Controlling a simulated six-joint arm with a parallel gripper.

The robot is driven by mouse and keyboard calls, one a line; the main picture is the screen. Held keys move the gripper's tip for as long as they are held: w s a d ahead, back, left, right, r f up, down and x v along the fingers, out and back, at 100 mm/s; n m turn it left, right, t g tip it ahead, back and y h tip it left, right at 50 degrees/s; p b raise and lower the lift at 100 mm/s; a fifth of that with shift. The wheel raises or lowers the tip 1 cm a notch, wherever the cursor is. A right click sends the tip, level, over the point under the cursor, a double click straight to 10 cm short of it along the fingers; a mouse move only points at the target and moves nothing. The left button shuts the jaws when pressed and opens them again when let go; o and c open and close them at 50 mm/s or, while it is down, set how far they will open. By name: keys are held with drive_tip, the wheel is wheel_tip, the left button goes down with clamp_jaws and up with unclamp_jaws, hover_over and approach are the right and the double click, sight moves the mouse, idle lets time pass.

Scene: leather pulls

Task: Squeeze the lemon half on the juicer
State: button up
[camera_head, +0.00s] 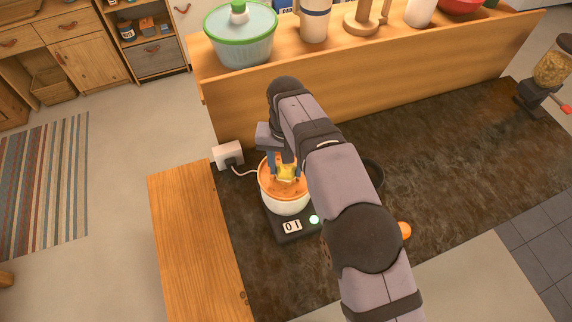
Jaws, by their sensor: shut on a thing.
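My gripper (285,176) points down over a round white vessel with an orange top or inside (285,204). It is shut on a small yellow piece (287,170), at or just above the orange surface; I cannot tell whether they touch. The yellow piece is partly hidden by the fingers, so I cannot make out a lemon half for sure. The vessel stands upright on a black base (283,236) with a display reading 01 and a lit green button. No juicer cone is visible.
A white cord runs from the base to a white socket box (229,154). A dark round rim (374,176) and an orange object (405,230) show beside my arm. A wooden ledge with a green-rimmed bowl (241,38) stands behind.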

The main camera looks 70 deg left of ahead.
sight(286, 167)
drive_tip(key=shift+d+f, duration=0.15)
drive_tip(key=shift+r+p, duration=0.35)
drive_tip(key=shift+r, duration=3.55)
